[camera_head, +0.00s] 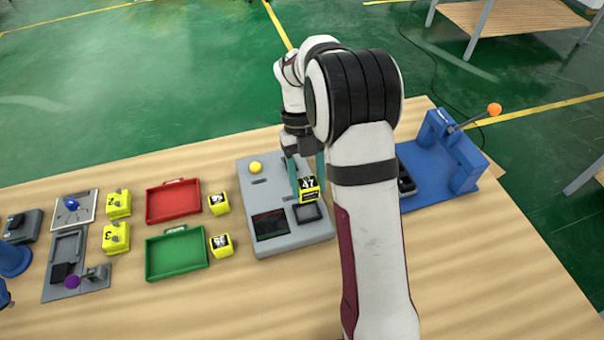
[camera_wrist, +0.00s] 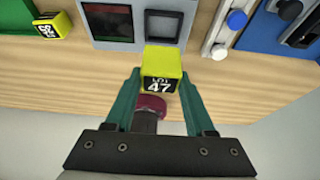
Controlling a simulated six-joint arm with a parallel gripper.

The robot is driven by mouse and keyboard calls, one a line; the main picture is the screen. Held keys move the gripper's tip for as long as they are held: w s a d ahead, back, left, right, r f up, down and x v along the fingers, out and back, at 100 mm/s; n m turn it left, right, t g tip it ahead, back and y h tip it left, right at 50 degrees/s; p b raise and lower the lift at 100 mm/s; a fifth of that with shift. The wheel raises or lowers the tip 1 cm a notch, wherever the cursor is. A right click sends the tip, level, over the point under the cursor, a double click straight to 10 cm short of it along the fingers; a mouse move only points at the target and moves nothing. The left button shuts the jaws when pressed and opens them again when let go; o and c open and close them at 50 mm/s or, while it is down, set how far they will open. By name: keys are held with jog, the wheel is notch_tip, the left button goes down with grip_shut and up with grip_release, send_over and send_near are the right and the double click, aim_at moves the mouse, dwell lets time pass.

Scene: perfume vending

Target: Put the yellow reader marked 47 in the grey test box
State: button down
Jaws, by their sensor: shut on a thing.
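The yellow reader marked 47 (camera_head: 308,190) is held between the teal fingers of my gripper (camera_head: 307,180), which is shut on it. In the wrist view the reader (camera_wrist: 162,62) sits between the fingertips with its 47 label facing the camera, and a dark red round part (camera_wrist: 150,105) shows behind it. The grey test box (camera_head: 262,190) has a dark screen, a yellow button and a square, dark-framed recess (camera_head: 307,213). In the head view the reader overlaps the box just behind this recess. The recess (camera_wrist: 163,27) looks empty in the wrist view. The reader's height over the box is unclear.
Two yellow readers (camera_head: 218,204) (camera_head: 221,245) stand left of the box, beside a red tray (camera_head: 173,201) and a green tray (camera_head: 176,252). More yellow readers (camera_head: 118,204) are farther left. A blue fixture (camera_head: 440,170) with an orange-knobbed lever stands right. The front table is clear.

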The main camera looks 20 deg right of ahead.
jog(key=shift+f, duration=3.05)
jog(key=shift+f, duration=0.85)
grip_release()
jog(key=shift+r, duration=3.55)
